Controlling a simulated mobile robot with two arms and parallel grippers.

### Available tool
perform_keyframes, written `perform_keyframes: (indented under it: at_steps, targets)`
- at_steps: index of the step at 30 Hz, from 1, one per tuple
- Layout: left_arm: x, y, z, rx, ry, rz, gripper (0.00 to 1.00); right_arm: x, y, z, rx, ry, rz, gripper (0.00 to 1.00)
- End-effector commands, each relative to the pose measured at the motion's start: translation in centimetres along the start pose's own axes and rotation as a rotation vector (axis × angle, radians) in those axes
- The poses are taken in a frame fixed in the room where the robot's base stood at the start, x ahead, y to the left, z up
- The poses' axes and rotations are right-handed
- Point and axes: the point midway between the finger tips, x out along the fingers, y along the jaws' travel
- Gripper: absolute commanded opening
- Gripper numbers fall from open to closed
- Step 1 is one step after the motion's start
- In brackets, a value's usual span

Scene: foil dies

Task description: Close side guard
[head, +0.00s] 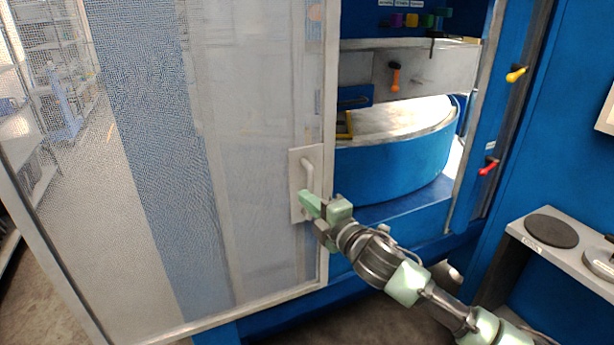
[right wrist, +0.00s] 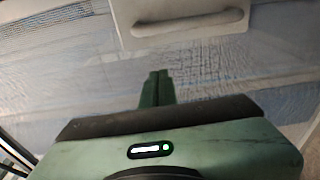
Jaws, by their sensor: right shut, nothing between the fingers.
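The side guard (head: 240,180) is a large mesh panel in a pale metal frame, standing partly open, with the blue machine's inside showing to its right. Its pale handle (head: 307,172) sits on a light plate (head: 296,208) near the panel's right edge. The handle also shows at the top of the right wrist view (right wrist: 188,22). My right gripper (head: 304,200) is shut and empty, at the lower part of the handle plate in the head view. In the right wrist view its closed fingers (right wrist: 157,86) point at the mesh, below the handle and apart from it. My left gripper is not in view.
The opening shows a round blue drum (head: 395,155) with a bright top. An orange lever (head: 395,77), a yellow lever (head: 516,74) and a red lever (head: 489,167) are around it. A grey shelf (head: 570,262) with dark discs stands at the right.

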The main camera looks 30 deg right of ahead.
Motion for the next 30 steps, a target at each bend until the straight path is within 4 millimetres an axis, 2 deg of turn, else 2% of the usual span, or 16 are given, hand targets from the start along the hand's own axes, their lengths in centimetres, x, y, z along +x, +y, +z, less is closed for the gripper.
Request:
perform_keyframes:
  at_steps: [3,11,15,18,30]
  targets:
    - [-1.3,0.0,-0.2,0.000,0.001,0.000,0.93,2.6,0.6,0.0,0.004,-0.001,0.003,0.00]
    - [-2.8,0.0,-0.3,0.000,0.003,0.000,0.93,7.7,0.4,-0.1,0.005,0.001,0.002,0.00]
    - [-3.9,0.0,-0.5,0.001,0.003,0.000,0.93,6.7,0.2,2.1,0.000,0.000,-0.003,0.00]
    - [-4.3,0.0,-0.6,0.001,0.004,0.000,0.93,6.4,0.2,3.0,0.001,0.001,-0.001,0.00]
    - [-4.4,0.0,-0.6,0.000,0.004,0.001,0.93,6.1,0.0,3.7,0.003,0.002,0.001,0.00]
